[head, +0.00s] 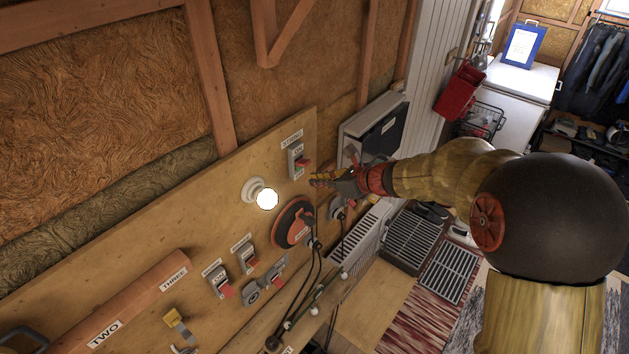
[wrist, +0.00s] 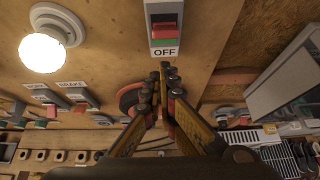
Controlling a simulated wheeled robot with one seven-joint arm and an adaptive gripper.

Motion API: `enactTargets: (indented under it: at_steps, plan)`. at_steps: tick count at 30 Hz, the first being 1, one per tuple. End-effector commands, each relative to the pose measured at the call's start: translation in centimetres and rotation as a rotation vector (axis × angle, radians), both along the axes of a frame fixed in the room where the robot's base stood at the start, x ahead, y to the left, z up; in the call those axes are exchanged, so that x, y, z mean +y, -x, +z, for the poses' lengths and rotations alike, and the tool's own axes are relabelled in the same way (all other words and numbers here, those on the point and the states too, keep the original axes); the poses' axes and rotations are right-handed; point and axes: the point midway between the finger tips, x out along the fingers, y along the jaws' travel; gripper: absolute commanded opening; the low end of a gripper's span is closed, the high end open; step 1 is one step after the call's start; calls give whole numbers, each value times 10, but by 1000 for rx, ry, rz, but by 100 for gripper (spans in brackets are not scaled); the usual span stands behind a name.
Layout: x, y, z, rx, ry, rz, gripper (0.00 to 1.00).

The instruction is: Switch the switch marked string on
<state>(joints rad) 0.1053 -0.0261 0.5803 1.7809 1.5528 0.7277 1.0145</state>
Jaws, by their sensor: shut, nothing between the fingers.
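The switch (head: 297,161) under the STRING label (head: 292,136) is mounted on the upright wooden board. In the head view it has an ON mark near its top and a red part sticking out. In the wrist view the switch (wrist: 165,25) shows a red part above a green part, with an OFF label (wrist: 165,51) below. My gripper (head: 316,179) is shut and empty, just below and right of the switch in the head view. In the wrist view my gripper's fingertips (wrist: 166,70) are together below the OFF label. I cannot tell whether they touch the board.
A lit round bulb (head: 267,199) is left of my gripper. A round orange and black device (head: 293,223) with cables is below. More labelled switches (head: 246,255) stand lower left. A grey box (head: 372,131) is to the right. Board around the STRING switch is mostly bare.

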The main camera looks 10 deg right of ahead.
Motion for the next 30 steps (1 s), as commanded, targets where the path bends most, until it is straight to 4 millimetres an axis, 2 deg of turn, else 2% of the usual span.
enactTargets:
  at_steps: [1,2,3,6,15,21,30]
  plan:
    - [-4,-1,-16,2,0,0,0]
    - [-7,0,-13,-1,1,1,0]
    - [-13,5,1,-5,2,0,0]
    - [-24,18,17,-4,3,0,0]
    - [-49,44,51,1,1,0,0]
    - [-54,50,58,3,1,2,0]
    - [-55,50,58,4,2,3,0]
